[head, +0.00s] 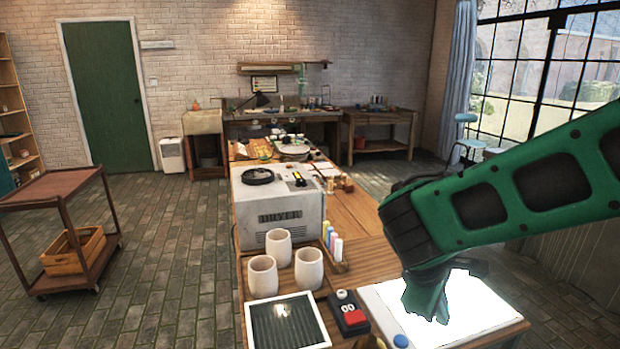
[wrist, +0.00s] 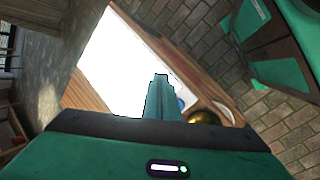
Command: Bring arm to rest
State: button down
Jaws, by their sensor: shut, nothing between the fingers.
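My green arm reaches in from the right in the head view. My gripper (head: 428,302) points down over the bright white panel (head: 472,300) at the near right end of the table. In the wrist view my gripper (wrist: 161,85) shows its fingers together and empty, above the white panel (wrist: 125,70). I cannot tell from these views how far the fingertips are above the panel.
Left of the panel are a red and black device (head: 348,315), a dark framed pad (head: 287,322), several pale cups (head: 309,268) and the dryer (head: 278,208). A blue round object (head: 401,341) lies at the panel's near edge. A wooden cart (head: 62,205) stands left; the floor between is clear.

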jog(key=s+d+r+m+g+y, duration=0.2)
jog(key=s+d+m+y, duration=0.3)
jog(key=s+d+m, duration=1)
jog(key=s+m, duration=0.1)
jog(key=s, duration=0.2)
jog(key=shift+s+r, duration=0.3)
jog(key=shift+r, duration=0.1)
jog(key=shift+w+f, duration=0.25)
jog(key=shift+w, duration=0.35)
